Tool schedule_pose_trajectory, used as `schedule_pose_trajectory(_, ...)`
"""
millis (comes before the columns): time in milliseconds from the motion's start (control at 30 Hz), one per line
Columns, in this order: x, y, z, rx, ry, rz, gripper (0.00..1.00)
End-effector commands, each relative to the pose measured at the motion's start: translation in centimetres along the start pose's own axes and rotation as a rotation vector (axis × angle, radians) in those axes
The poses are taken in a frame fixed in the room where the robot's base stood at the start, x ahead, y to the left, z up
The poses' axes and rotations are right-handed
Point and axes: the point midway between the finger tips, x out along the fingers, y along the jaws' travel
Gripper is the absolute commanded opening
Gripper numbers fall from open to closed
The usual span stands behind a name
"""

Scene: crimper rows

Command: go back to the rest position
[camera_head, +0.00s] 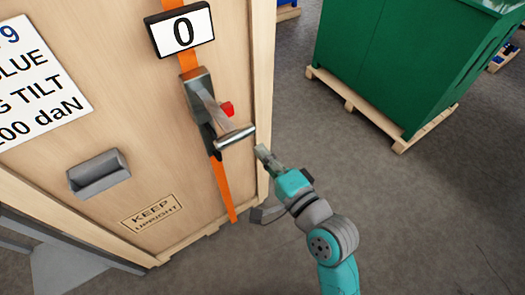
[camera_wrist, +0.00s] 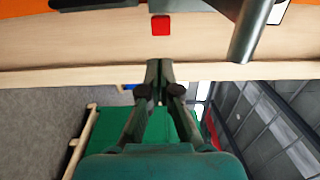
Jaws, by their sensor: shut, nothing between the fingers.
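My gripper (camera_head: 263,153) is shut and empty, just right of the wooden crate (camera_head: 100,160) in the head view. It points up and left toward the ratchet tensioner (camera_head: 203,110) on the crate's orange strap (camera_head: 225,190). The tensioner's handle ends in a grey bar (camera_head: 235,137), close to my fingertips but apart from them. A red part (camera_head: 227,109) sits beside the handle. In the wrist view my closed fingers (camera_wrist: 158,68) reach up to the crate's pale edge (camera_wrist: 220,71), with the red part (camera_wrist: 161,25) and the grey bar (camera_wrist: 250,30) beyond.
A green container (camera_head: 400,60) stands on a pallet (camera_head: 365,108) at the upper right. The crate carries a "0" plate (camera_head: 183,30), a grey recessed handle (camera_head: 99,173) and a printed label (camera_head: 35,75). Grey floor (camera_head: 430,210) is clear at the right.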

Motion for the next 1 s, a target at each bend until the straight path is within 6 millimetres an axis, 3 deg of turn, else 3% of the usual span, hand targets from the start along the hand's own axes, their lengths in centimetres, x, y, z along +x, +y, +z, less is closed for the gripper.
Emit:
schedule_pose_trajectory(667,-0.2,0.3,-0.1,-0.006,0.006,0.004,0.0)
schedule_pose_trajectory(833,-2.5,2.8,-0.9,-0.079,0.065,0.037,0.0)
schedule_pose_trajectory(1000,-7.1,6.7,-2.2,-0.236,0.167,0.104,0.0)
